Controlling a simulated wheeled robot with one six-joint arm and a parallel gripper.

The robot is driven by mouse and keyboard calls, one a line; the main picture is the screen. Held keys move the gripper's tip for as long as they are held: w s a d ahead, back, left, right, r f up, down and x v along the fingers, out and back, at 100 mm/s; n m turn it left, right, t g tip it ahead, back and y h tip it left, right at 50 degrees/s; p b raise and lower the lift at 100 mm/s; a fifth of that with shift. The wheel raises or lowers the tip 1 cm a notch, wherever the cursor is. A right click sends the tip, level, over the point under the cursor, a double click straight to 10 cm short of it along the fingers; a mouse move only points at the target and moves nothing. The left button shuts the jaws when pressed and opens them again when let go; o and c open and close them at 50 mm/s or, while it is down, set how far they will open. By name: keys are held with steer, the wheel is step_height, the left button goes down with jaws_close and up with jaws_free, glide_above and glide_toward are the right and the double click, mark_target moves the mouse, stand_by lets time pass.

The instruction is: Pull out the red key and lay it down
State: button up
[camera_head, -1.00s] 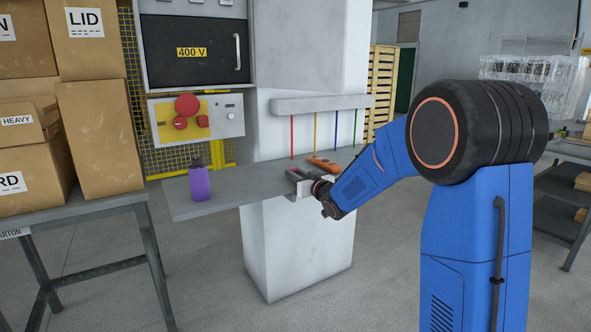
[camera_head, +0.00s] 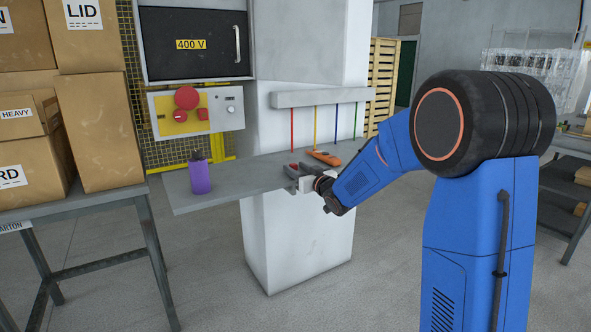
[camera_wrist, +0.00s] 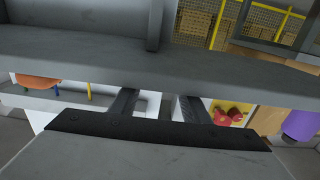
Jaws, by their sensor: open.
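The control box (camera_head: 198,111) on the column has a yellow plate with a large red button (camera_head: 187,97) and smaller red parts (camera_head: 202,114) below it. Which of these is the red key I cannot tell. My gripper (camera_head: 293,172) is over the grey shelf (camera_head: 236,187), to the right of and apart from the box. In the wrist view my open gripper (camera_wrist: 158,106) has its two dark fingers apart, with nothing visible between them. The red parts on yellow (camera_wrist: 232,114) show beside the right finger, in the background. A small red patch shows at my gripper in the head view, too small to identify.
A purple bottle (camera_head: 200,175) stands on the shelf's left part. An orange object (camera_head: 325,158) lies behind my gripper, near several hanging coloured strips. Cartons (camera_head: 98,130) on a table (camera_head: 85,203) crowd the left. Bare shelf lies between bottle and gripper.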

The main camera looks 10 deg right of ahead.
steer(key=v, duration=1.6)
steer(key=shift+s, duration=0.2)
steer(key=shift+s+d, duration=0.1)
